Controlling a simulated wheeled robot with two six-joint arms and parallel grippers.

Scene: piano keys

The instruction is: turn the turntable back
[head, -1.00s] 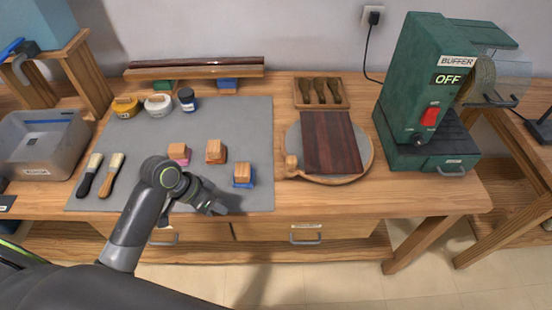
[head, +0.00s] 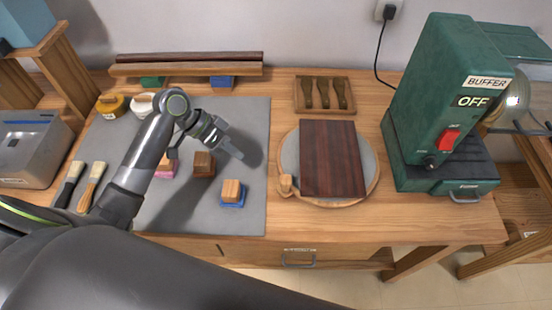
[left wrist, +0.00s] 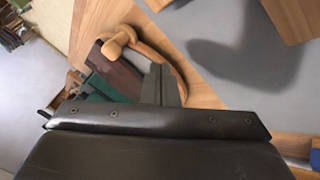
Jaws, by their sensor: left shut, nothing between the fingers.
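The turntable (head: 371,186) is a round wooden disc with a grey top, at the middle right of the bench in the head view. A dark reddish-brown board (head: 331,158) lies on it, its long side running front to back. A wooden knob (head: 286,184) stands on the turntable's left front rim; the knob also shows in the left wrist view (left wrist: 118,40). My left gripper (head: 236,152) is shut and empty above the grey mat, left of the turntable and apart from it. My right gripper is not in view.
The grey mat (head: 255,205) holds wooden blocks on coloured pads, including one on blue (head: 232,192). A tray of wooden-handled tools (head: 323,94) lies behind the turntable. The green buffer machine (head: 440,110), reading OFF, stands to the right. Bare bench lies in front of the turntable.

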